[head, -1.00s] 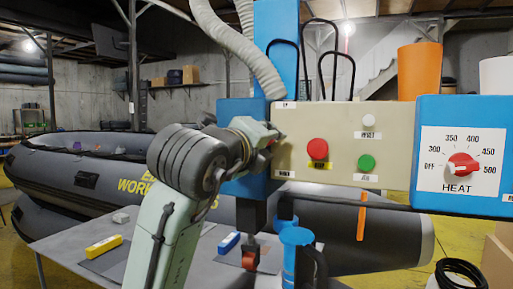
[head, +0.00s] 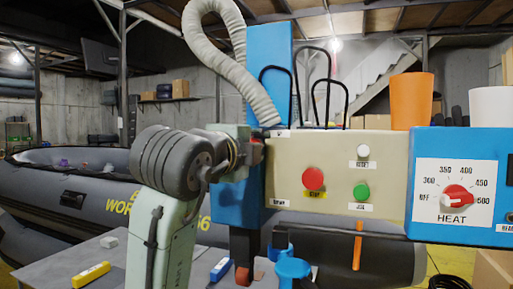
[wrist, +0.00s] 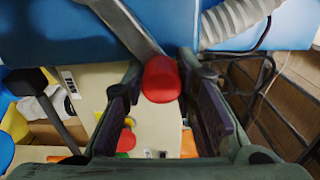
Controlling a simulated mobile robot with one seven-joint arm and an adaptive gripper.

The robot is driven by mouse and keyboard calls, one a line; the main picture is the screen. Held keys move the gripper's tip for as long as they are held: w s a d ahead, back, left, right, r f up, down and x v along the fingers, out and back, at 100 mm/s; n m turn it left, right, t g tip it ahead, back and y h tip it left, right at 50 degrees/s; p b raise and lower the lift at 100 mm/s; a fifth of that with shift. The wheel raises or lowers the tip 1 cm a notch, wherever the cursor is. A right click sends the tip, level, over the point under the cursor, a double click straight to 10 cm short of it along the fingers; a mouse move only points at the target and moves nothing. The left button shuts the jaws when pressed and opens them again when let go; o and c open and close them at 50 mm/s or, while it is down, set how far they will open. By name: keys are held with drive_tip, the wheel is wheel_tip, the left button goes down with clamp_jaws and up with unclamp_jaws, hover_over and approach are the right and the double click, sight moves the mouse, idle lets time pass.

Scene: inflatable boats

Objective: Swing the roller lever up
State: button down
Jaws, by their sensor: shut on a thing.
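The roller lever shows in the wrist view as a grey bar (wrist: 122,20) coming from the blue machine body, with a red knob (wrist: 162,82) at its end. My gripper (wrist: 162,68) has one dark finger on each side of the red knob and is shut on it. In the head view my gripper (head: 257,150) is at the left end of the beige control panel (head: 290,200), beside the blue column. My wrist hides the lever there. The blue machine head (head: 236,208) has a dark post below it with a small orange-red end (head: 243,275).
The panel carries a red button (head: 313,179), a green button (head: 361,191) and a white button (head: 363,151). A heat dial box (head: 430,220) is to the right. A grey hose (head: 243,70) hangs above my wrist. A grey inflatable boat (head: 60,200) lies behind the table.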

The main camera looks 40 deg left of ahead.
drive_tip(key=shift+s+a+r, duration=0.15)
drive_tip(key=shift+a+r, duration=0.05)
drive_tip(key=shift+r, duration=0.1)
drive_tip(key=c, duration=1.7)
unclamp_jaws()
drive_tip(key=o, duration=0.4)
drive_tip(key=shift+s+a+f, duration=0.1)
drive_tip(key=shift+a, duration=0.05)
drive_tip(key=shift+c, duration=0.2)
drive_tip(key=v, duration=1.2)
